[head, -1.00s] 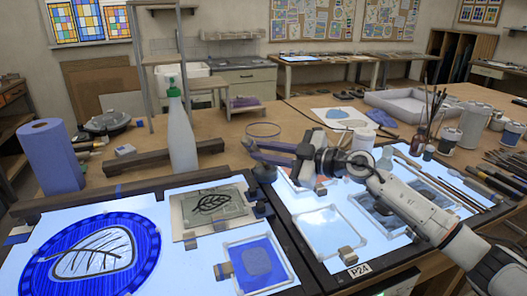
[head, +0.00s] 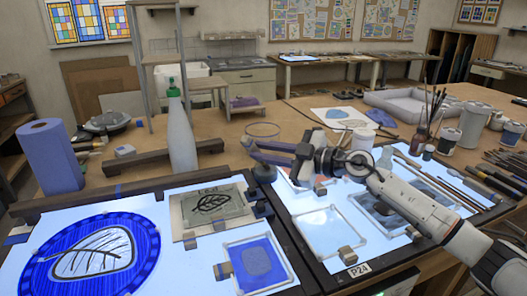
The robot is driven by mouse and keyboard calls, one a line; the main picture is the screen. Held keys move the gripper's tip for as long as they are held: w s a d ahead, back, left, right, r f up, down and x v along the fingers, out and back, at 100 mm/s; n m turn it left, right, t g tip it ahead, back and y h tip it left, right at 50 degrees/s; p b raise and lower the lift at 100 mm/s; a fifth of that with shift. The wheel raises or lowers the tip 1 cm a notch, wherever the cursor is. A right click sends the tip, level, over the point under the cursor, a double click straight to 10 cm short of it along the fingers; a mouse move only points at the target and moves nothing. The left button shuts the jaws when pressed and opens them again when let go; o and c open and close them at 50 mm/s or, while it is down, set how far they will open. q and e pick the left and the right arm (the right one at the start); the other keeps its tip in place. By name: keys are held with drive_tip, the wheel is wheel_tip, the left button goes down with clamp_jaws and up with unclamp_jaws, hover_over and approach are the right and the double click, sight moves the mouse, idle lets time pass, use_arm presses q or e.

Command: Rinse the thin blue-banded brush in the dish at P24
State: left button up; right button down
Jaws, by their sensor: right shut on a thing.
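My right gripper (head: 262,151) reaches in from the right, above the far edge of the light table marked with the P24 label (head: 359,270). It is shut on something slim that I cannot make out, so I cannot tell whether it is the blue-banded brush. A thin round clear rim (head: 263,125), likely of the dish, shows just behind the fingers. The fingers and wrist hide part of it, and I cannot tell whether anything dips inside. A dark round shape (head: 263,173) sits just below the fingers. My left gripper is not in view.
A tall white bottle with a green cap (head: 180,135) stands left of the gripper. Several long brushes (head: 437,185) lie at the right, near a jar of brushes (head: 421,140) and white pots (head: 474,125). Glass panes (head: 328,232) lie on the lit panels. Bare bench shows behind the gripper.

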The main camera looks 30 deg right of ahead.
sight(249, 141)
drive_tip(key=shift+s+a+r, duration=0.2)
drive_tip(key=shift+a+r, duration=0.4)
drive_tip(key=shift+r, duration=0.3)
drive_tip(key=shift+s+a+r, duration=0.15)
drive_tip(key=shift+a+r, duration=0.45)
drive_tip(key=shift+r, duration=2.5)
drive_tip(key=shift+r, duration=0.1)
